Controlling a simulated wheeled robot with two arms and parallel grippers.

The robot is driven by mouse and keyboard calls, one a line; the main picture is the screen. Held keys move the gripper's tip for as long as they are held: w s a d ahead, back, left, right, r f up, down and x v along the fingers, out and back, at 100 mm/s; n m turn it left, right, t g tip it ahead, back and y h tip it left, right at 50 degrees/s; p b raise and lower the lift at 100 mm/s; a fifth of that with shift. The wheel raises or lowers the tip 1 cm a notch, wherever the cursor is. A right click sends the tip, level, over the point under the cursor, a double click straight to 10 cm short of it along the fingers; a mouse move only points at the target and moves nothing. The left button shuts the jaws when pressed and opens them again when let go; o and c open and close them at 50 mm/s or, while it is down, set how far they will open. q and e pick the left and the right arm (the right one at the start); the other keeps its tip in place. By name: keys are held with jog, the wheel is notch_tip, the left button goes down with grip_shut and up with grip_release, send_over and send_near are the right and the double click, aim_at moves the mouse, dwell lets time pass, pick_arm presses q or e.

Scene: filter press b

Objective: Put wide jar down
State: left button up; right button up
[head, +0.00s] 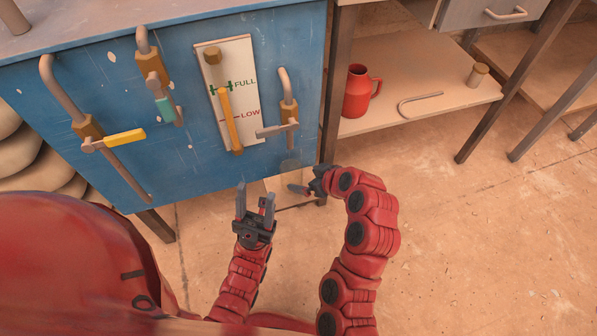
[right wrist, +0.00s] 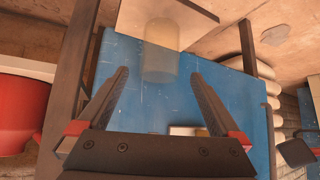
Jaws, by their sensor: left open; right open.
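The wide jar (right wrist: 160,52) is pale and see-through. In the right wrist view, which is turned over, it shows at the top beyond my fingertips, partly in front of a pale board (right wrist: 203,12) and the blue panel. It seems to stand on that board. In the head view a faint grey round shape (head: 290,164) is probably its top. My right gripper (head: 304,184) is open, its fingers (right wrist: 160,76) spread with nothing gripped between them; the jar lies past their tips. My left gripper (head: 255,200) is open and empty, left of the right one and below the blue panel.
The blue cabinet (head: 185,150) carries pipes, a yellow handle (head: 125,139) and a FULL/LOW gauge (head: 243,110). A red jug (head: 358,92), a metal hook (head: 420,101) and a small lidded jar (head: 477,75) sit on the right shelf. The floor at right is clear.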

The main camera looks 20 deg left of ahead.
jog(key=v, duration=0.2)
jog(key=shift+s+d+r, duration=0.15)
jog(key=shift+r, duration=0.05)
